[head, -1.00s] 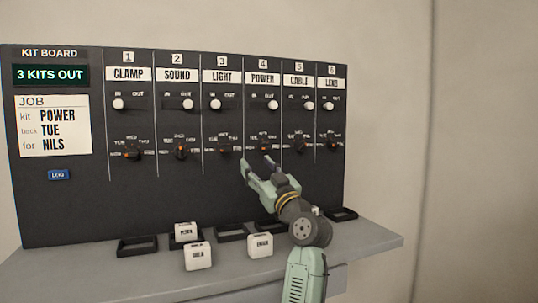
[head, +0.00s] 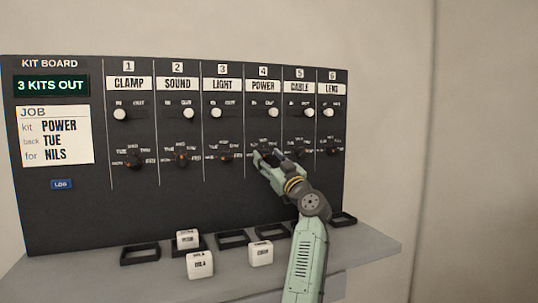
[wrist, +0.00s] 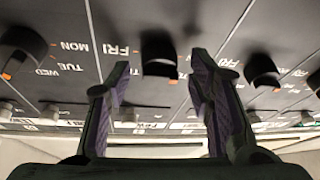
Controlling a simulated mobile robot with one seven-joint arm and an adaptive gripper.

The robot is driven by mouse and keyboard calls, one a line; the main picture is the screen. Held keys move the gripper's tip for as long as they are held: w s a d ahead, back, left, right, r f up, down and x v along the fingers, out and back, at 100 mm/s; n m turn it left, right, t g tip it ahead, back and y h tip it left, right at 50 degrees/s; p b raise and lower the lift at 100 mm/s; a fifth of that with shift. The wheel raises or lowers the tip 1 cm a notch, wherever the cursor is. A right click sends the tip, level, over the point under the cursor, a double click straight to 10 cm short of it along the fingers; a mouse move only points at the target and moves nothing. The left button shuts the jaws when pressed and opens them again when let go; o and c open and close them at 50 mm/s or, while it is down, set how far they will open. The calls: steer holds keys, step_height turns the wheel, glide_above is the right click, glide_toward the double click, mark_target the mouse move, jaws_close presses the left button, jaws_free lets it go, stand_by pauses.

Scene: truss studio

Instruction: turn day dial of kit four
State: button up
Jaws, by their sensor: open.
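The day dial of kit four (wrist: 158,50) is a black knob under the POWER label (head: 263,86) on the dark kit board. In the head view my gripper (head: 268,156) is at this dial and hides much of it. In the wrist view my gripper (wrist: 160,68) is open, with one finger on each side of the dial. Whether the fingers touch it, I cannot tell. The dial's pointer setting is not clear. The POWER slider knob (head: 274,113) is on the OUT side. The job card (head: 56,137) reads kit POWER, back TUE, for NILS.
Neighbouring dials sit close on both sides: the LIGHT dial (head: 224,156) and the CABLE dial (head: 302,152). The display (head: 51,85) reads 3 KITS OUT. A grey shelf (head: 350,247) below holds black frames and white labelled blocks (head: 200,265).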

steer(key=shift+w, duration=0.1)
steer(key=shift+c, duration=0.5)
steer(key=c, duration=1)
steer(key=shift+c, duration=0.2)
steer(key=shift+m, duration=0.5)
steer(key=shift+a+m+t+h, duration=0.15)
steer(key=shift+m+t+h, duration=0.25)
steer(key=shift+m+h, duration=0.4)
steer(key=m+h+p, duration=0.1)
steer(key=m+h, duration=0.1)
steer(key=m, duration=0.3)
steer(key=shift+a+r+t, duration=0.1)
steer(key=shift+t, duration=0.3)
steer(key=m+h+p, duration=0.2)
steer(key=m+p, duration=0.1)
steer(key=m, duration=0.1)
steer(key=shift+m+h+p, duration=0.45)
steer(key=shift+m+h, duration=0.15)
steer(key=shift+m, duration=0.1)
jaws_close()
